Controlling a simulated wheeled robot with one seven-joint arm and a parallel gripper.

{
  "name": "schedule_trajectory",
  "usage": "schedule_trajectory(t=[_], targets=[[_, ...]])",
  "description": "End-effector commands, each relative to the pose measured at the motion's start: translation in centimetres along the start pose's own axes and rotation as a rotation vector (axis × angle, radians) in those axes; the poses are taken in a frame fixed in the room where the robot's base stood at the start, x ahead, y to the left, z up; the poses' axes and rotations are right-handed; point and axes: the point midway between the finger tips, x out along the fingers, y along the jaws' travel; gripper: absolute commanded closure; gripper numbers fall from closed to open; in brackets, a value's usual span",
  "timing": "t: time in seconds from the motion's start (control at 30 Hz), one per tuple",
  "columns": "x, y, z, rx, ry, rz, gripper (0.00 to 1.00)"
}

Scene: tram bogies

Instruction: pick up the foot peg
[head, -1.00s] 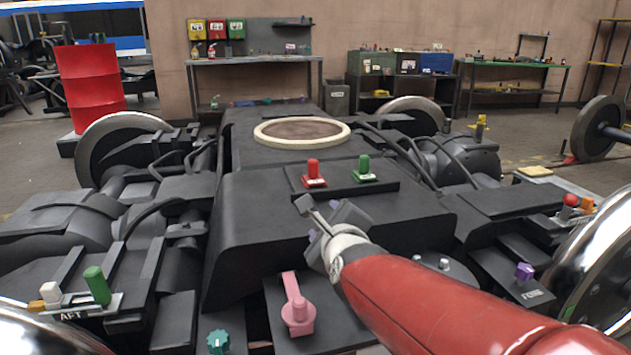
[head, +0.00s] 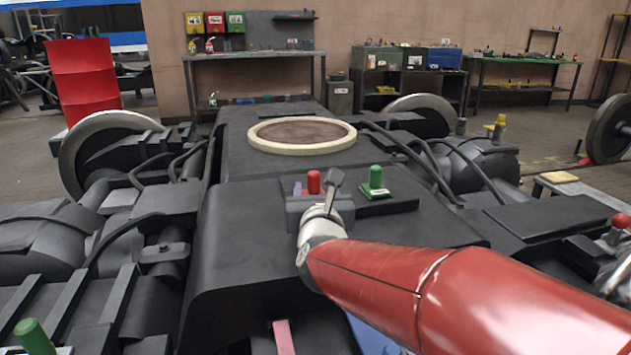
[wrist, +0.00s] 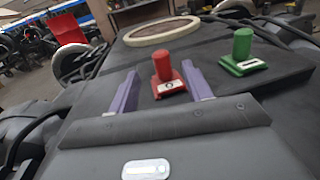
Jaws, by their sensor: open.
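A red peg (head: 314,182) stands upright on a small red base on the dark bogie block (head: 240,230). It also shows in the wrist view (wrist: 162,68), with a white label on its base. A green peg (head: 376,176) on a similar green base stands to its right, also in the wrist view (wrist: 242,45). The marks on both labels are too small to read, so I cannot tell which is the foot peg. My gripper (wrist: 159,84) is open and empty. In the wrist view its purple fingers lie left and right of the red peg; touching is not visible.
A cream ring (head: 302,135) lies on the bogie behind the pegs. Hoses (head: 430,155) and metal wheels (head: 100,150) flank the block. Another green peg (head: 33,337) is at the lower left and a red knob (head: 620,220) at the right edge.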

Motion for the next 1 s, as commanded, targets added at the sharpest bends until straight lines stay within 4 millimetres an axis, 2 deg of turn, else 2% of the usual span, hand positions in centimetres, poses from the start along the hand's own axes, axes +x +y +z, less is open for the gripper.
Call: schedule_trajectory(t=[0.33, 0.6, 0.9, 1.0], targets=[[3.5, -0.1, -0.1, 0.001, 0.002, -0.001, 0.51], [7.2, -0.1, -0.2, 0.001, 0.002, 0.0, 0.51], [7.7, -0.1, -0.2, -0.001, 0.0, 0.001, 0.51], [7.7, -0.1, -0.2, -0.001, 0.0, 0.001, 0.62]])
